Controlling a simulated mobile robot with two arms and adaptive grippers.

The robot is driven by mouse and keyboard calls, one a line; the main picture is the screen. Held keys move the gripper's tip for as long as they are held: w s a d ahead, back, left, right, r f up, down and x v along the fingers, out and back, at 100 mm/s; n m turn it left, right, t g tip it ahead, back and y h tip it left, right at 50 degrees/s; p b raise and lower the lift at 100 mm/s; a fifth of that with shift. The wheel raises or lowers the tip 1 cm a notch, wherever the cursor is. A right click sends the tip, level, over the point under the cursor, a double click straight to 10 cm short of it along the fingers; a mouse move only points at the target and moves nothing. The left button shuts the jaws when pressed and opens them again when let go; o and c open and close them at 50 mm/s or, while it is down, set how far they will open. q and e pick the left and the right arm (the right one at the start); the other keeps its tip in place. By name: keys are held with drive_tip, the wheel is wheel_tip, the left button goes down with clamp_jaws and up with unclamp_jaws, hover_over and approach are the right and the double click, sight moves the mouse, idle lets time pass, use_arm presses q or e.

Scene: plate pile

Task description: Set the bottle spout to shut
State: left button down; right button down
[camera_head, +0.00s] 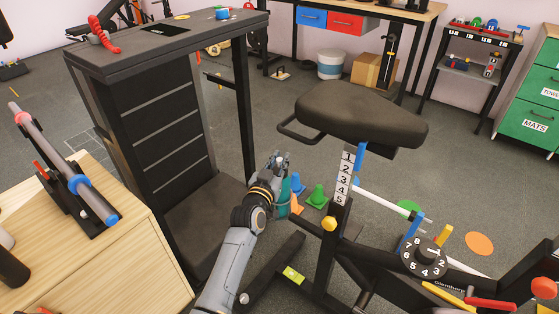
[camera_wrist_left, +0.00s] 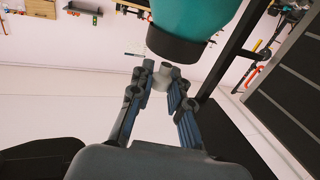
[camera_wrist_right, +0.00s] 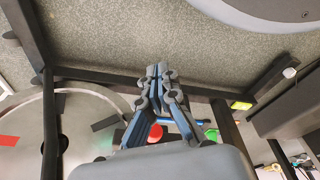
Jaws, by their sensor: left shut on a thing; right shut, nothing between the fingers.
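The bottle is teal with a dark cap. In the head view the bottle (camera_head: 284,204) shows partly behind my left gripper (camera_head: 280,158), beside the exercise bike. In the left wrist view the bottle (camera_wrist_left: 195,14) is at the top, with its dark cap (camera_wrist_left: 176,46) toward the fingers. A small light grey spout (camera_wrist_left: 160,77) sits between the fingertips of my left gripper (camera_wrist_left: 161,70), which is shut on it. Whether the spout is open or shut cannot be told. My right gripper (camera_wrist_right: 161,72) is shut and empty, seen only in the right wrist view.
The bike's seat (camera_head: 355,113) and numbered dial (camera_head: 424,258) are to the right of my left gripper. A dark rack (camera_head: 160,110) stands to its left. A wooden cabinet (camera_head: 85,245) is at the left.

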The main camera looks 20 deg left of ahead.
use_arm(q)
drive_tip(key=shift+f, duration=0.1)
drive_tip(key=shift+f, duration=0.75)
drive_tip(key=c, duration=1.2)
unclamp_jaws()
drive_tip(key=shift+f, duration=0.1)
use_arm(e)
drive_tip(key=shift+r, duration=0.3)
use_arm(q)
drive_tip(key=s, duration=1.2)
drive_tip(key=shift+a, duration=0.2)
use_arm(e)
drive_tip(key=shift+w, duration=0.15)
